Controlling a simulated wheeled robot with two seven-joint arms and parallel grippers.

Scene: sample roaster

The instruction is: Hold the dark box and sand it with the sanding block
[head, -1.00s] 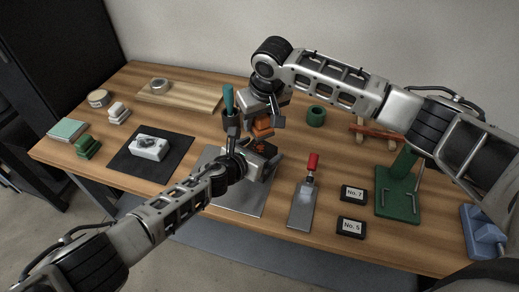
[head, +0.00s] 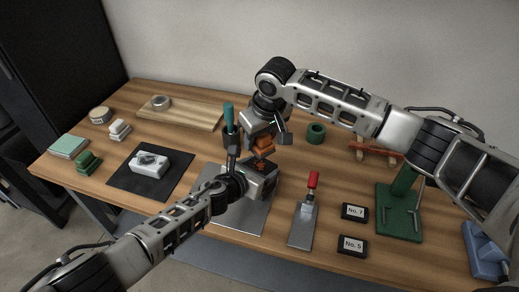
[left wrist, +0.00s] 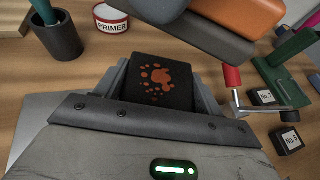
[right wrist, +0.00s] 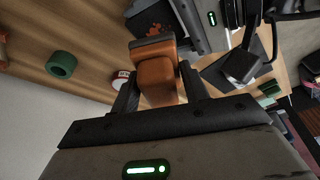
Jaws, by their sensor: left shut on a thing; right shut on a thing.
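The dark box (head: 256,163), black with orange spots on its top, is held between the fingers of my left gripper (head: 262,182). It also shows in the left wrist view (left wrist: 160,88). My right gripper (head: 266,138) is shut on the orange sanding block (head: 265,148), which has a dark grey pad. The block (right wrist: 156,80) sits between the right fingers in the right wrist view. It is close above the dark box and towards its far side; I cannot tell if they touch. The box's sides are mostly hidden by the left fingers.
A metal sheet (head: 245,218) lies under my left gripper. A dark cup (head: 231,138) with a teal-handled tool stands just behind. A white object (head: 148,163) on a black mat is left.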

